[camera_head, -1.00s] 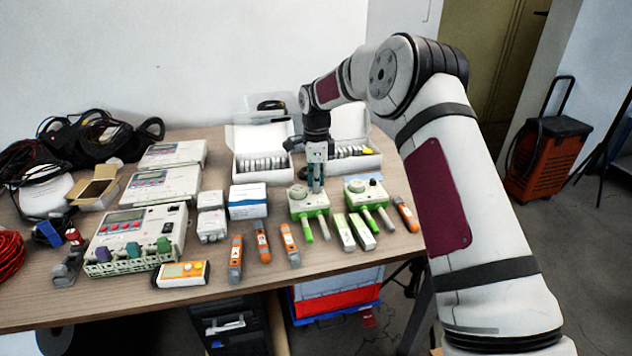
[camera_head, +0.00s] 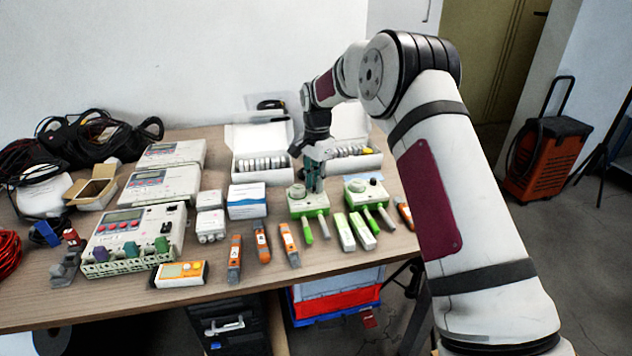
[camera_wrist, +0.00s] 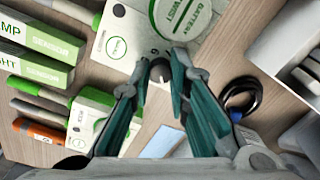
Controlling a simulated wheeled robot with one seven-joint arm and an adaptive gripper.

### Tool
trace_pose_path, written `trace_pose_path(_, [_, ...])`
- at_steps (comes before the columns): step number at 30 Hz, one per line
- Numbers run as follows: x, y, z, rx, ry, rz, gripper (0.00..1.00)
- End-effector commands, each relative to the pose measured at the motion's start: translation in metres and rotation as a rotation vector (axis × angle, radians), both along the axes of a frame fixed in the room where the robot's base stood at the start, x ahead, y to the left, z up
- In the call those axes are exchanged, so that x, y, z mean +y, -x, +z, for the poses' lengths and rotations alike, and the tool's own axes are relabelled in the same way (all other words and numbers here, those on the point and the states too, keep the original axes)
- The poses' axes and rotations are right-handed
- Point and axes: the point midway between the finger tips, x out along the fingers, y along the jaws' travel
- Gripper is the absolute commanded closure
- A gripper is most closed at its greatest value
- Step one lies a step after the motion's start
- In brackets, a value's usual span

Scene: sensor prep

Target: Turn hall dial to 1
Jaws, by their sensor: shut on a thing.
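A white-and-green sensor box (camera_head: 297,208) stands on the table with a round lid marked battery and twist (camera_wrist: 185,12). My gripper (camera_head: 316,188) points down at its right back part. In the wrist view my gripper (camera_wrist: 161,68) is shut on a small grey dial (camera_wrist: 159,71) on this box, one finger on each side. A digit shows beside the dial, but its pointer and the rest of its scale are hidden or too small to read. A second similar box (camera_head: 355,194) stands to the right. I cannot tell from labels which box is hall.
Slim sensor boxes (camera_head: 344,232) and orange-grey pens (camera_head: 288,244) lie in front. Open white cartons (camera_head: 262,137) stand behind. A blue-white box (camera_head: 247,201) and large meters (camera_head: 135,230) stand left. A black cable loop (camera_wrist: 240,100) lies near my fingers.

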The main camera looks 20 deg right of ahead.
Motion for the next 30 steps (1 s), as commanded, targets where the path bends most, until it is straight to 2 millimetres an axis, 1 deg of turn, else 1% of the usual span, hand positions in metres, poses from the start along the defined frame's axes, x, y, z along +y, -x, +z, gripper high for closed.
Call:
trace_pose_path(3, [0.0004, -0.0001, 0.0004, 0.000, 0.000, 0.064, 1.00])
trace_pose_path(10, [0.0006, -0.0001, 0.0006, -0.001, -0.001, 0.142, 1.00])
trace_pose_path(26, [0.0003, -0.0003, 0.0007, -0.001, 0.000, 0.166, 1.00])
trace_pose_path(27, [0.0003, -0.0003, 0.0007, -0.001, 0.000, 0.166, 0.77])
trace_pose_path(29, [0.0002, -0.0002, 0.0007, -0.001, 0.000, 0.166, 0.63])
trace_pose_path(30, [0.0002, -0.0002, 0.0006, -0.001, 0.000, 0.166, 0.62])
